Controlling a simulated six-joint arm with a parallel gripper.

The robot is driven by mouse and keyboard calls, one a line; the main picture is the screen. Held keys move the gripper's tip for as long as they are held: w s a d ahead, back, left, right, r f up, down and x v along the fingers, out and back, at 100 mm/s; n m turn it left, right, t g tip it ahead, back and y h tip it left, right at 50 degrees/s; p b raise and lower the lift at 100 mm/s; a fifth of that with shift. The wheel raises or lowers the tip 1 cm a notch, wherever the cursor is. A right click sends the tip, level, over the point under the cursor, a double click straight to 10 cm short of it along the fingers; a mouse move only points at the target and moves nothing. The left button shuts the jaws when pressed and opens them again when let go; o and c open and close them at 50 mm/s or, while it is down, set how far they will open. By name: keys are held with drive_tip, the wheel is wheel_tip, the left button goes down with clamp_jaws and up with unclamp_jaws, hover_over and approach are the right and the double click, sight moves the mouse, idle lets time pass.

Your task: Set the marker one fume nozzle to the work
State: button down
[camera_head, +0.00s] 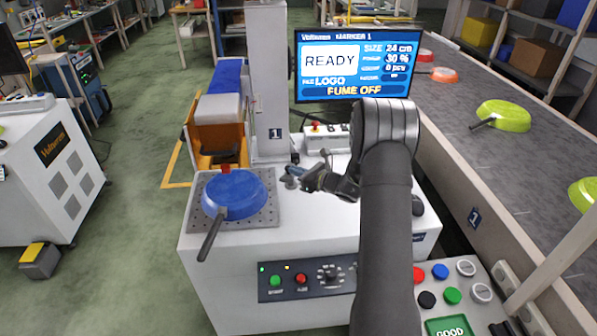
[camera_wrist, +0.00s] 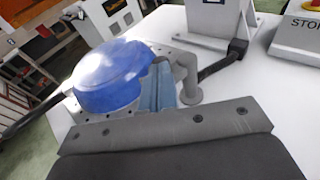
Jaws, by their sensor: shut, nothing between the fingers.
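The grey fume nozzle (camera_wrist: 187,72) is a bent pipe with a round flared end, beside the blue pan in the wrist view. A black hose joins it at the back. In the head view it is small and partly hidden near my fingertips (camera_head: 290,182). My gripper (camera_head: 297,171) is shut and empty, its bluish fingers close to the nozzle; I cannot tell whether they touch. The fingers also show in the wrist view (camera_wrist: 161,88). The blue pan (camera_head: 234,194) lies bottom up on the perforated plate (camera_head: 263,217) of marker one.
The marker screen (camera_head: 356,65) reads READY and FUME OFF. The marker column (camera_head: 268,80) rises behind the plate. A control box with a red stop button (camera_head: 316,126) stands behind my wrist. Green pans (camera_head: 504,116) sit on the conveyor at right.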

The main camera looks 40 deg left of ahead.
sight(281, 177)
drive_tip(key=m+t, duration=0.1)
drive_tip(key=s+a+m+t, duration=0.1)
drive_tip(key=t, duration=0.1)
drive_tip(key=s+m+t+h, duration=0.1)
drive_tip(key=m+t, duration=0.1)
drive_tip(key=shift+s+a, duration=0.1)
drive_tip(key=shift+a, duration=0.3)
drive_tip(key=shift+s+a, duration=0.25)
drive_tip(key=shift+a, duration=0.45)
drive_tip(key=shift+s+a, duration=0.25)
drive_tip(key=shift+a, duration=1.65)
drive_tip(key=s+d+r, duration=0.3)
drive_tip(key=s+d, duration=0.6)
drive_tip(key=s, duration=0.1)
drive_tip(key=shift+s, duration=0.25)
drive_tip(key=shift+w+a+f, duration=0.1)
drive_tip(key=shift+a, duration=0.05)
